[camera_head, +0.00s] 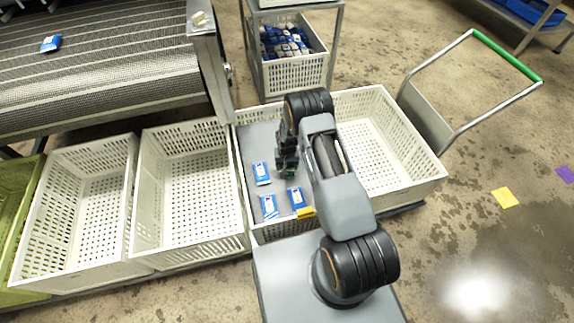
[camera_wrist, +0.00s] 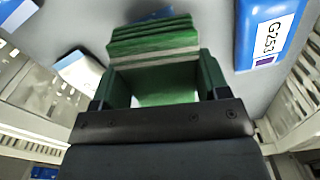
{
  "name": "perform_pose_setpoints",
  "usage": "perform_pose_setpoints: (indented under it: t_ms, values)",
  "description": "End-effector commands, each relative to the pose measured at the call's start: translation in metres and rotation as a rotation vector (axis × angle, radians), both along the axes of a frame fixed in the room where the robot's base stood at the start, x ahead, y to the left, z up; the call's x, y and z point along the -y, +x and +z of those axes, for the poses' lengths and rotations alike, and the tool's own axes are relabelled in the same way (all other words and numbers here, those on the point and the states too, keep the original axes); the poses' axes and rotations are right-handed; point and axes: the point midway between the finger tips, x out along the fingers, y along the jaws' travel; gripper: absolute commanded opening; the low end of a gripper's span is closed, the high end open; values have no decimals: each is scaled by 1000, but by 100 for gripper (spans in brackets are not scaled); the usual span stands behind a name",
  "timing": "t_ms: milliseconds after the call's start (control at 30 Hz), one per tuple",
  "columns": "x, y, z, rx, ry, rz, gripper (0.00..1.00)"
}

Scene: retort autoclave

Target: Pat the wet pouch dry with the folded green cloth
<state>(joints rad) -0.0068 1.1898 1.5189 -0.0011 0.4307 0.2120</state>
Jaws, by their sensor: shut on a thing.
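The folded green cloth (camera_wrist: 152,36) is a small layered stack between the fingers of my gripper (camera_wrist: 158,75), which is shut on it. In the head view my gripper (camera_head: 287,163) is over the grey surface in the middle crate. Three blue-and-white pouches lie there: one (camera_head: 261,173) left of the gripper, one (camera_head: 269,207) lower left and one (camera_head: 296,198) just below it. In the wrist view a blue pouch (camera_wrist: 262,30) marked G253 is right of the cloth, apart from it. Another pouch (camera_wrist: 77,68) is to the left. I cannot tell which pouch is wet.
Empty white crates (camera_head: 190,190) stand to the left, with a green crate (camera_head: 18,215) at the far left. A white crate (camera_head: 405,150) and a green-handled cart (camera_head: 505,58) are to the right. A conveyor (camera_head: 110,60) carries one pouch (camera_head: 50,43). A rack crate (camera_head: 293,75) holds several pouches.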

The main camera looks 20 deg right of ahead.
Motion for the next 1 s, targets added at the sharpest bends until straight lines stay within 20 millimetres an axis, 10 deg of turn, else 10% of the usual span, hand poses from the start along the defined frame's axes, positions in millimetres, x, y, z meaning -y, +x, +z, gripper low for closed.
perform_pose_setpoints:
  t_ms: [1000]
  values:
    - [0, 0, -10, 0, 0, 0, 50]
